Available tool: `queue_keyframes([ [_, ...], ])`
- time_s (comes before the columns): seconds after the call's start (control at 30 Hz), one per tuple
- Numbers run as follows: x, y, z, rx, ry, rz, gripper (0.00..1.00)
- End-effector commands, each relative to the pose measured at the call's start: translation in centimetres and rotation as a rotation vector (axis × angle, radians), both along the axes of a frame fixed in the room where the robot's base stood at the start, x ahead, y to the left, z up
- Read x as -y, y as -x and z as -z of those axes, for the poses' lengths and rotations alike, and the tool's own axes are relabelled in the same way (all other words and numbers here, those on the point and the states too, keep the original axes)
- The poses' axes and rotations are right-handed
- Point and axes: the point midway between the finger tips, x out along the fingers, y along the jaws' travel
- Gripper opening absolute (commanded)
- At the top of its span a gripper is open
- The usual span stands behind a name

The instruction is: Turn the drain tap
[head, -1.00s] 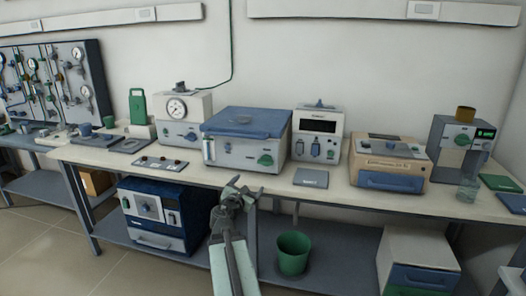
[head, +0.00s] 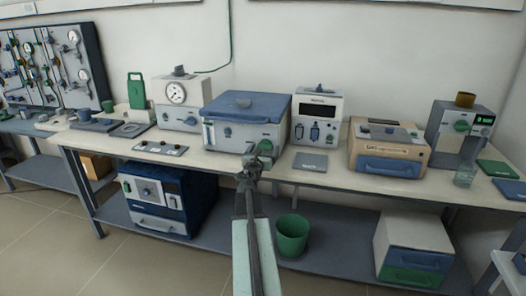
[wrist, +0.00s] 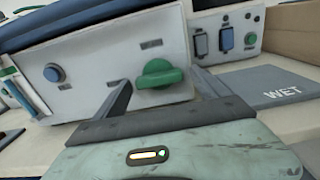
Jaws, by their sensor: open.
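The drain tap (wrist: 159,74) is a green knob on the white front panel of the blue-lidded box (head: 243,119), at the panel's right side. In the wrist view its grip lies roughly level, slightly tilted. My gripper (wrist: 162,91) is open, with one finger to the left and one to the right of the tap in that view. The fingers do not visibly touch it; the exact gap in depth is unclear. In the head view my gripper (head: 255,158) is in front of the box's right side and partly covers the tap (head: 265,148).
A blue button (wrist: 54,74) is left of the tap on the same panel. A grey mat marked WET (wrist: 274,86) lies on the bench to the right. A white unit with switches (head: 318,117) stands behind the mat. A green bin (head: 292,234) is below.

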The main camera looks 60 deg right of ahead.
Motion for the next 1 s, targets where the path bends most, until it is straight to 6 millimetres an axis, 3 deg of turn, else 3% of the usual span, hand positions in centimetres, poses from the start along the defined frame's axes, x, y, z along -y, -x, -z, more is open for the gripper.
queue_keyframes([
  [0.1,-0.1,0.0,0.0,0.0,0.0,0.0,0.84],
  [0.13,-0.1,0.0,0.0,0.0,0.0,0.0,0.78],
  [0.33,-0.1,0.0,0.0,0.001,0.0,0.0,0.22],
  [0.37,-1.1,-0.1,0.0,0.001,0.0,-0.005,0.21],
  [0.67,-0.1,0.0,0.0,0.042,-0.013,-0.001,0.21],
  [1.0,-0.1,-0.1,-0.1,0.265,-0.083,0.0,0.21],
])
